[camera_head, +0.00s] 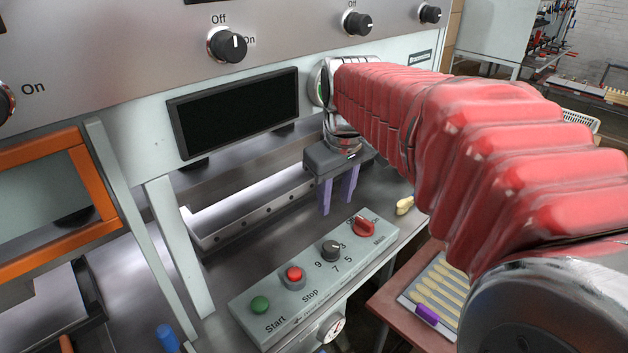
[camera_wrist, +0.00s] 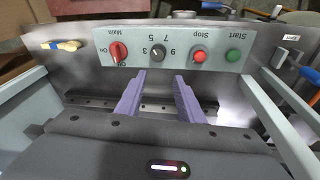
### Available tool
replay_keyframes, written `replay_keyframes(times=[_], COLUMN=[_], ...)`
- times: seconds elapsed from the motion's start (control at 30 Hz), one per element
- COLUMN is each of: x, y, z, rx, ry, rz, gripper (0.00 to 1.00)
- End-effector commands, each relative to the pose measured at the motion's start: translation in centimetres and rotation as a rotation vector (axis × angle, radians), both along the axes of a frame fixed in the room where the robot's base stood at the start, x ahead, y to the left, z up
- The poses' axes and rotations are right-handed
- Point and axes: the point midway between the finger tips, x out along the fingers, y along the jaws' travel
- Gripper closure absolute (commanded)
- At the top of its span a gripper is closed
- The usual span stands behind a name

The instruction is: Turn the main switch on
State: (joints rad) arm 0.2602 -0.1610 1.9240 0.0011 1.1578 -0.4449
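The main switch is a red rotary knob (camera_head: 364,227) at the right end of the grey control panel (camera_head: 245,309). In the wrist view, the red knob (camera_wrist: 118,51) shows upside down at the panel's left end, with "On" and "Off" labels by it. Its handle seems to lie toward "Off", but this is small to read. My gripper (camera_head: 337,206) has two purple fingers, pointing down above and behind the panel. The fingers are apart with nothing between them, also in the wrist view (camera_wrist: 160,79). They do not touch the knob.
The panel also carries a dark numbered dial (camera_head: 330,250), a red stop button (camera_head: 294,274) and a green start button (camera_head: 260,304). A dark screen (camera_head: 235,112) hangs behind. A small wooden piece (camera_head: 404,205) lies right of the panel. A tray of spoons (camera_head: 437,290) is at the lower right.

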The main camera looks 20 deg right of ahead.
Motion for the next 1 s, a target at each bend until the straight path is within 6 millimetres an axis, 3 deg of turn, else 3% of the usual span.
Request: replay_keyframes(times=[0.3,0.63,0.8,1.0], x=[4.7,8.1,8.6,8.7], y=[-6.2,-12.7,-14.1,-14.2], z=[-1.2,-3.7,-4.4,-4.4], rx=[0.005,0.031,0.040,0.039], ry=[0.107,0.198,0.217,0.217], rz=[0.063,0.132,0.150,0.153], gripper=[0.66,0.66,0.66,0.66])
